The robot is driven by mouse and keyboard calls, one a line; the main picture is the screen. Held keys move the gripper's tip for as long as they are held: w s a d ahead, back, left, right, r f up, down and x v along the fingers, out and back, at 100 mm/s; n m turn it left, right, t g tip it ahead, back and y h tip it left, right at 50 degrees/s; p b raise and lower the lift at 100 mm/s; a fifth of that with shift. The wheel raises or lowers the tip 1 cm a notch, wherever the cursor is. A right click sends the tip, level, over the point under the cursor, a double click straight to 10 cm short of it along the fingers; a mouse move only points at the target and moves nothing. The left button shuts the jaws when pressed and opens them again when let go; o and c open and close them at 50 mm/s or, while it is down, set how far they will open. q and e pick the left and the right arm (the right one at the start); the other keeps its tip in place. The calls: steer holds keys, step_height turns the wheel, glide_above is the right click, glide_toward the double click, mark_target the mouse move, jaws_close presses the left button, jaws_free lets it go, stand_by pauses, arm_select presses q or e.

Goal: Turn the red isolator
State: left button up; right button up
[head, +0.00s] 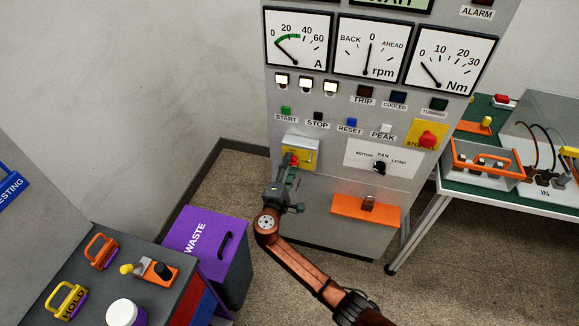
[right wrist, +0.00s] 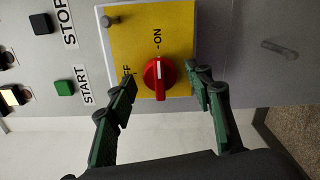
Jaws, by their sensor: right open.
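The red isolator (right wrist: 158,78) is a round red knob with a white mark on a yellow plate (right wrist: 180,25), seen close in the right wrist view. An "-ON" label and a partly hidden label ending in "F" show beside it. In the head view the isolator (head: 293,161) sits on the yellow plate at the lower left of the grey cabinet, partly covered by my gripper. My right gripper (right wrist: 163,82) is open, with one finger on each side of the knob in the wrist view. I cannot tell whether the fingers touch it. My left gripper is not in view.
The START button (head: 286,110) and STOP button (head: 318,116) are just above the plate. An orange box (head: 350,207) juts out at the lower right of the cabinet. A purple waste bin (head: 193,232) and a tool bench (head: 75,285) stand at left, a green-topped table (head: 451,178) at right.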

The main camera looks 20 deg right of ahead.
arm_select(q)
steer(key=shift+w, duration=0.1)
arm_select(e)
steer(key=v, duration=1.2)
steer(key=shift+w+f, duration=0.1)
steer(key=shift+w, duration=0.05)
